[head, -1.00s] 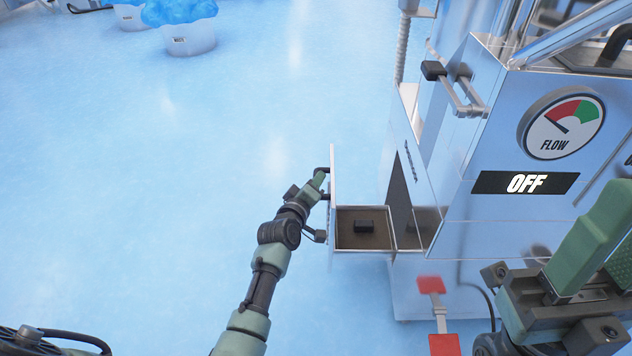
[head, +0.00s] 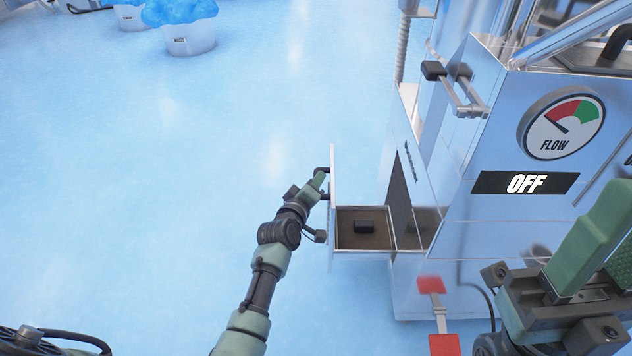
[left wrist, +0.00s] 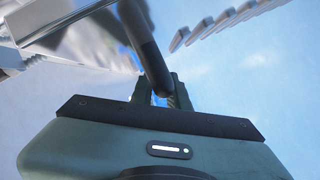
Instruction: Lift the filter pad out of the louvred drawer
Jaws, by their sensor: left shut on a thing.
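The louvred drawer (head: 363,256) stands pulled out from the left side of the steel machine. The filter pad (head: 372,242) lies flat in it as a brown floor, with a small black block-shaped grip (head: 364,226) on top. My left gripper (head: 322,178) is at the outer face of the drawer front. In the left wrist view it is shut on the dark bar handle (left wrist: 146,50) of the drawer, the handle passing between the fingers. My right gripper (head: 590,240) is at the right edge, partly cut off, and its fingertips are not clear.
The machine (head: 470,260) fills the right side, with a FLOW gauge (head: 561,124) and an OFF display (head: 525,183). A red pedal (head: 431,285) sticks out low on the machine. White tubs (head: 190,40) with blue contents stand at the far left. The floor left of the drawer is clear.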

